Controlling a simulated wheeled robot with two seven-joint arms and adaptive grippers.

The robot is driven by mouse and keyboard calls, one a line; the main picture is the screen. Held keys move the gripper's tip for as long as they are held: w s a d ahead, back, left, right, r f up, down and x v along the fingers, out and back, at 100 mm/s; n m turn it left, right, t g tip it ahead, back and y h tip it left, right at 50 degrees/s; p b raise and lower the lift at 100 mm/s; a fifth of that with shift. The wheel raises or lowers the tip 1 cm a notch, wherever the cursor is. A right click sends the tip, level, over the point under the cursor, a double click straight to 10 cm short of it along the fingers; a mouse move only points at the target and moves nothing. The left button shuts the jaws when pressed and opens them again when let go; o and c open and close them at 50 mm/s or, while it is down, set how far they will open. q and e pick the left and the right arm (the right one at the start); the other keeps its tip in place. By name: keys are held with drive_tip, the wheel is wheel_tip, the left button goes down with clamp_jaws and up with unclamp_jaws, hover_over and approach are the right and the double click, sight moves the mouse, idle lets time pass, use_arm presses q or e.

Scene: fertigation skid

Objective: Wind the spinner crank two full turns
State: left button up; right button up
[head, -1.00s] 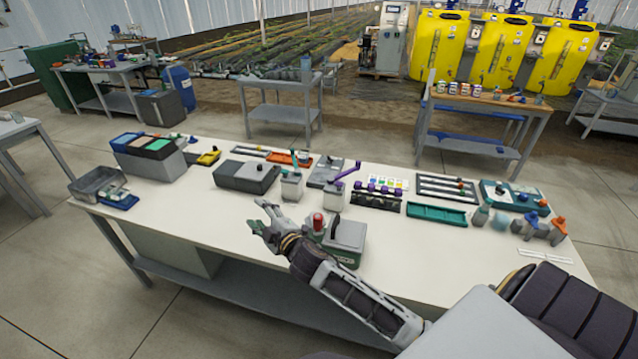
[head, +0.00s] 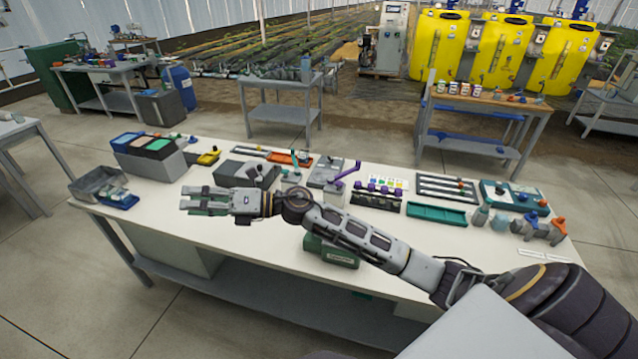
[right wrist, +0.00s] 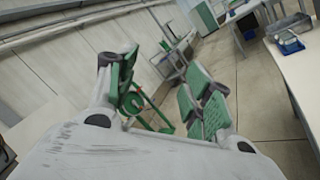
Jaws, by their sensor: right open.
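My right gripper (head: 196,202) reaches left over the front of the white bench (head: 160,225). It is open and empty, and its green-padded fingers also show in the right wrist view (right wrist: 165,100). A purple crank (head: 346,173) stands on a light grey block to the right of the gripper, apart from it. A teal crank (head: 294,163) stands on another block left of the purple one. A green-based device (head: 340,257) at the front edge is mostly hidden behind my right forearm. I cannot tell which one is the spinner. My left gripper is not in view.
Behind the gripper are a dark grey box (head: 231,173) and a divided bin (head: 150,158). A teal tray (head: 436,213) and several bottles and fittings lie on the right. The bench's front left is clear.

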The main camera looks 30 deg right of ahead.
drive_tip(key=s+d+f+n+g+h, duration=0.3)
drive_tip(key=d+f+n+g+h, duration=0.5)
drive_tip(key=n, duration=0.3)
drive_tip(key=d+r+h, duration=0.2)
drive_tip(key=d+h, duration=0.8)
drive_tip(key=d, duration=1.2)
drive_tip(key=shift+r+n+g, duration=0.25)
drive_tip(key=shift+n+g, duration=0.05)
drive_tip(key=shift+g, duration=0.1)
drive_tip(key=shift+f, duration=0.15)
drive_tip(key=shift+f+p, duration=1.05)
drive_tip(key=shift+f, duration=5.7)
